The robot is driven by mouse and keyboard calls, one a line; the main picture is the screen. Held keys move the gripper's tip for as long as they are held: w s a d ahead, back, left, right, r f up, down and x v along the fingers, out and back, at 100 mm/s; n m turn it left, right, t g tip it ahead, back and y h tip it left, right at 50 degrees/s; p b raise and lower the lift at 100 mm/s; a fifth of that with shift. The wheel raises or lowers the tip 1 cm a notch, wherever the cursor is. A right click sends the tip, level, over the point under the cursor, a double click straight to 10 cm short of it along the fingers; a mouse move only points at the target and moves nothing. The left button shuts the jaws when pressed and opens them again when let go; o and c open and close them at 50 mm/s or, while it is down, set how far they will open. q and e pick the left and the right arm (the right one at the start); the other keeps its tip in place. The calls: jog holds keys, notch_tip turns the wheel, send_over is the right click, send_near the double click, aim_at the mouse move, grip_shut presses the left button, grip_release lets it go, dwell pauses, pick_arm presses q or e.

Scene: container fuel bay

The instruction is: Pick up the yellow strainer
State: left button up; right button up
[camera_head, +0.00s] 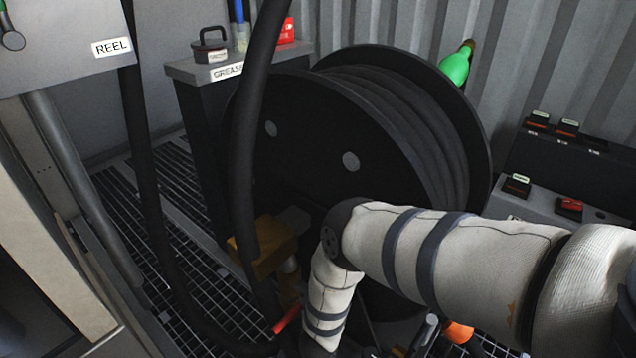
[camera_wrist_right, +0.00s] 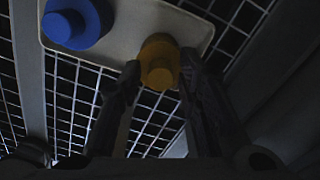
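In the right wrist view, the yellow strainer (camera_wrist_right: 159,62) is a round piece with a raised middle, at the edge of a pale tray (camera_wrist_right: 112,48). My right gripper (camera_wrist_right: 160,66) has its two dark fingers spread apart, one on each side of the strainer. I cannot tell whether the fingers touch it. In the head view my right arm reaches in from the right and bends down in front of the hose reel (camera_head: 310,130); its gripper is cut off or hidden at the bottom edge. My left gripper is not in view.
A blue round piece (camera_wrist_right: 72,24) sits on the same tray, left of the strainer. Grating (camera_head: 190,270) lies below. A hanging black hose (camera_head: 250,130), a grease cabinet (camera_head: 207,120) and a brownish box (camera_head: 265,248) stand near the reel. A grey bench (camera_head: 535,208) is at right.

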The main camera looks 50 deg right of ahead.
grip_shut()
